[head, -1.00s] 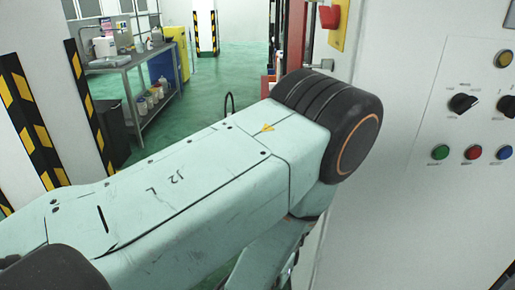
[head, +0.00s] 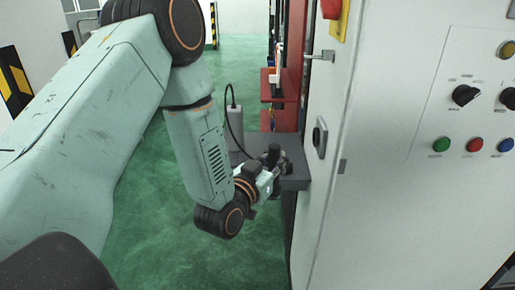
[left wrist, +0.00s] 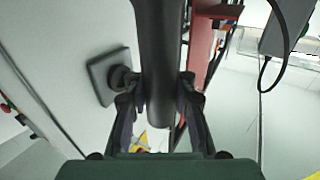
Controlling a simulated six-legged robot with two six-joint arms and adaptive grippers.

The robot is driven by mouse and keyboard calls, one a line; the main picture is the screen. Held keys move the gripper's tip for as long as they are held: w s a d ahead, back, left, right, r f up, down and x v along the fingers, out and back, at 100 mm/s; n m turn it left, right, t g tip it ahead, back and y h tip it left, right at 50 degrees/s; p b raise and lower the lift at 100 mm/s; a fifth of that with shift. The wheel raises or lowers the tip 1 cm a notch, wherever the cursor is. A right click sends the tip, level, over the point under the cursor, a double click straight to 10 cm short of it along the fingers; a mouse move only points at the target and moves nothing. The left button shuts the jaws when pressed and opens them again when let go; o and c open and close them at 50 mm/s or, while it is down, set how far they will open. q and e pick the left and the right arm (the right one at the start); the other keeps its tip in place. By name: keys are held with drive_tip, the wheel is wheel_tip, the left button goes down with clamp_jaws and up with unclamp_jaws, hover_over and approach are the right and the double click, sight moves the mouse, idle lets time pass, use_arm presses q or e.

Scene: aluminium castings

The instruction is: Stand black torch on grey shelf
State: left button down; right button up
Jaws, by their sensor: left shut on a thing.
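The black torch (head: 273,152) is in my left gripper (head: 270,166). In the left wrist view the torch (left wrist: 158,50) runs lengthwise between the two fingers of the left gripper (left wrist: 159,100), which are shut on its sides. In the head view the torch looks roughly upright. The grey shelf (head: 296,168) juts from the side of the pale cabinet. The gripper and torch are in front of the shelf and overlap it in the picture. I cannot tell whether the torch touches the shelf. My right gripper is not in view.
A grey box (head: 236,128) with a black cable stands at the shelf's far left. A red rack (head: 287,90) stands behind. Green floor (head: 160,225) is clear at left.

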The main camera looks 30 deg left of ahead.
use_arm(q)
drive_tip(key=w+a+r, duration=0.4)
drive_tip(key=w+a, duration=0.3)
drive_tip(key=w+a+r, duration=0.5)
drive_tip(key=w+a, duration=0.2)
drive_tip(key=shift+w, duration=0.15)
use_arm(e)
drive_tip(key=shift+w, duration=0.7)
